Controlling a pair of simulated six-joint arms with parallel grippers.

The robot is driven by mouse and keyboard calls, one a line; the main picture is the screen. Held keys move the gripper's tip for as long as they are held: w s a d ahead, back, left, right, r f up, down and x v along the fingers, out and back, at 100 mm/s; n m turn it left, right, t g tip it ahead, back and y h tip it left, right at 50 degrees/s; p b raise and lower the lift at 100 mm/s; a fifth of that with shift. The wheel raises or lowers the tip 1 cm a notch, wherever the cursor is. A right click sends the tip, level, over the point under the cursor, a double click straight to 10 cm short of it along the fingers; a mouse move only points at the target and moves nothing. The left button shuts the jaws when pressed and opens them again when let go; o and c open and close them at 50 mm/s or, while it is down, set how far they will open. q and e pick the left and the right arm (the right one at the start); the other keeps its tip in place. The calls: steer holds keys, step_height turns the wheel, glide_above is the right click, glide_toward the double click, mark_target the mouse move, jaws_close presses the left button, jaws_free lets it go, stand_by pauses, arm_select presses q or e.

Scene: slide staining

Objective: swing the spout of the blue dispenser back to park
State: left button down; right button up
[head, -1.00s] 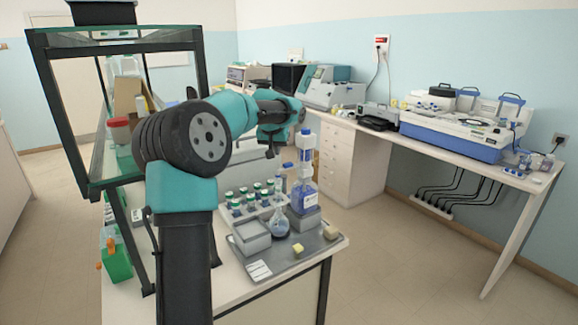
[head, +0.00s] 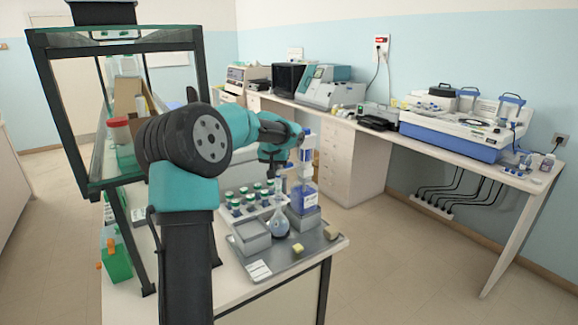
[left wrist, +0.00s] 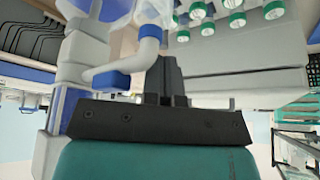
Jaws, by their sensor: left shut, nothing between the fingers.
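The blue dispenser (head: 304,200) stands on a grey block on the tray, with a tall clear and blue column above its bottle. In the left wrist view its spout (left wrist: 139,62) is a pale bent tube with blue collars, joined to the pale dispenser head at the left. My left gripper (left wrist: 168,75) is shut and empty, its dark fingers right beside the spout's elbow; I cannot tell whether they touch. In the head view the left gripper (head: 281,178) is at the column's left side and mostly hides the spout. My right gripper is not in view.
A round flask (head: 281,226) stands on the grey tray (head: 285,262), left of the dispenser. A rack of several green-capped bottles (head: 236,207) and a grey box (head: 252,237) are close by. The glass-sided cabinet (head: 120,187) stands at the left.

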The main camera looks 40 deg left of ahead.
arm_select(q)
steer(key=shift+s+d, duration=0.25)
steer(key=shift+d, duration=0.25)
steer(key=shift+s+d, duration=0.2)
steer(key=shift+d, duration=0.3)
steer(key=shift+s+d, duration=0.25)
steer(key=shift+d, duration=1)
steer(key=shift+d, duration=1.1)
